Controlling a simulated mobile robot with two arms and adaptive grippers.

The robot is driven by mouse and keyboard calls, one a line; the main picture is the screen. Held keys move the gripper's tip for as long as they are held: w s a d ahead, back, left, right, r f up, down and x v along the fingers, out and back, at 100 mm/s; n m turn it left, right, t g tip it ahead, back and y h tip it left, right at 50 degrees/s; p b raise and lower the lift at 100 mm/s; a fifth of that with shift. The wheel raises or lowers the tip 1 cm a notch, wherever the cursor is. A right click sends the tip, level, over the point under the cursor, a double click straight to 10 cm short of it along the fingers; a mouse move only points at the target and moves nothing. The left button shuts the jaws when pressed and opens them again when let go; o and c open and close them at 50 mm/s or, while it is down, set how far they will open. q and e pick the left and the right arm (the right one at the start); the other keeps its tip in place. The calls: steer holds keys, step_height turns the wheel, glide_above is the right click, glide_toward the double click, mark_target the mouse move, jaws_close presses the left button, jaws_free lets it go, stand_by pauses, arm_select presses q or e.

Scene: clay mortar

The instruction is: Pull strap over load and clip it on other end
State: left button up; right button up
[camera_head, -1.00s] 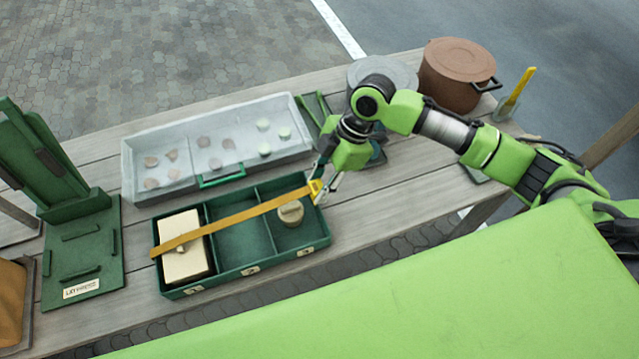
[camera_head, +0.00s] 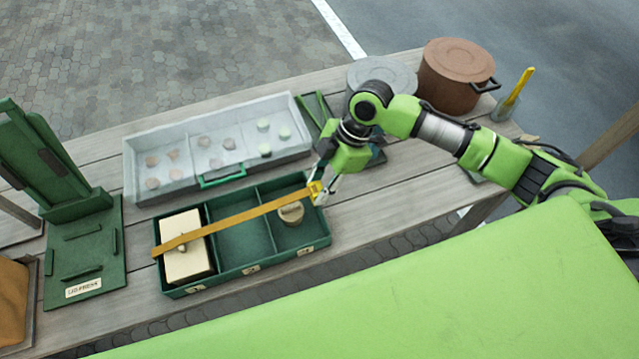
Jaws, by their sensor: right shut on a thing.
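A yellow strap (camera_head: 235,220) runs across the top of a green three-part box (camera_head: 203,292), from its left side to its right end. A cream block (camera_head: 187,262) lies in the left compartment, under the strap. A round tan object (camera_head: 291,213) is in the right compartment, close to the strap. The middle compartment looks empty. My right gripper (camera_head: 319,194) is shut on the strap's yellow end (camera_head: 315,188), at the box's right edge. Whether the end touches the box there, I cannot tell. My left gripper is out of view.
A grey tray (camera_head: 135,170) with several small lumps stands behind the box. A brown lidded pot (camera_head: 457,75) and a grey round container (camera_head: 385,72) are at the back right. A green press (camera_head: 82,255) stands at the left. Free table lies right of the box.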

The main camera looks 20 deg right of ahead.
steer(key=shift+f, duration=0.25)
stand_by(0.4)
steer(key=shift+f, duration=0.35)
steer(key=shift+f+b, duration=0.3)
steer(key=shift+f, duration=0.05)
stand_by(0.3)
steer(key=shift+f, duration=0.35)
steer(key=o, duration=1)
